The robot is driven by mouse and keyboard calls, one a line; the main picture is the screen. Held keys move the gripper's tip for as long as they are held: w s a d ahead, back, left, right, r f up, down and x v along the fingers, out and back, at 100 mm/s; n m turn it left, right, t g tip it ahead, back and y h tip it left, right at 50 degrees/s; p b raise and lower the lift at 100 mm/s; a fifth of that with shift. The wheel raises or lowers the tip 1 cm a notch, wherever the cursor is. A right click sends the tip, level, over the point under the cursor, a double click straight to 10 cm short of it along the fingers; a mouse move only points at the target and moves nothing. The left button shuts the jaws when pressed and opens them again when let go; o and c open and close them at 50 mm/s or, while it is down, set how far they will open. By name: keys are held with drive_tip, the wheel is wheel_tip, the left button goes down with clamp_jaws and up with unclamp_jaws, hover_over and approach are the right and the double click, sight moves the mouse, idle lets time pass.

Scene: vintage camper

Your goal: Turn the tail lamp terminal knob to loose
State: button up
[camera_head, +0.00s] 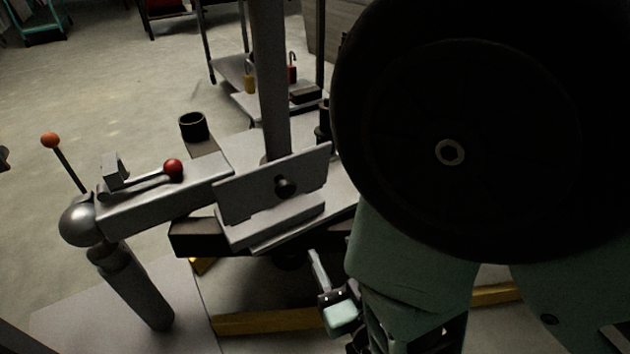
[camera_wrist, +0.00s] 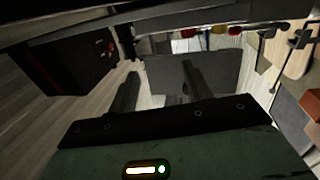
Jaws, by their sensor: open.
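A small black round knob (camera_head: 285,186) sits on the upright face of a grey plate (camera_head: 240,200) in the head view. I see no label on it, so I cannot tell whether it is the tail lamp terminal knob, or its setting. My gripper (camera_head: 316,262) is below and to the right of that plate, apart from the knob; a dark arm link hides much of it. In the wrist view my gripper (camera_wrist: 158,74) has two dark fingers spread apart with nothing between them. A grey panel (camera_wrist: 222,78) stands beyond the fingers; no knob shows clearly on it.
A grey hitch arm (camera_head: 165,188) with a red-balled lever (camera_head: 173,169) and a round coupler end lies to the left. A dark post (camera_head: 271,80) rises behind the plate. A shelf with padlocks (camera_head: 292,70) stands at the back. Open floor (camera_head: 120,95) is at upper left.

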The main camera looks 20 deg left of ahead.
sight(300, 197)
drive_tip(key=b+x, duration=0.6)
drive_tip(key=x, duration=1.1)
drive_tip(key=shift+w+a, duration=0.1)
drive_tip(key=shift+w, duration=0.05)
drive_tip(key=c, duration=1)
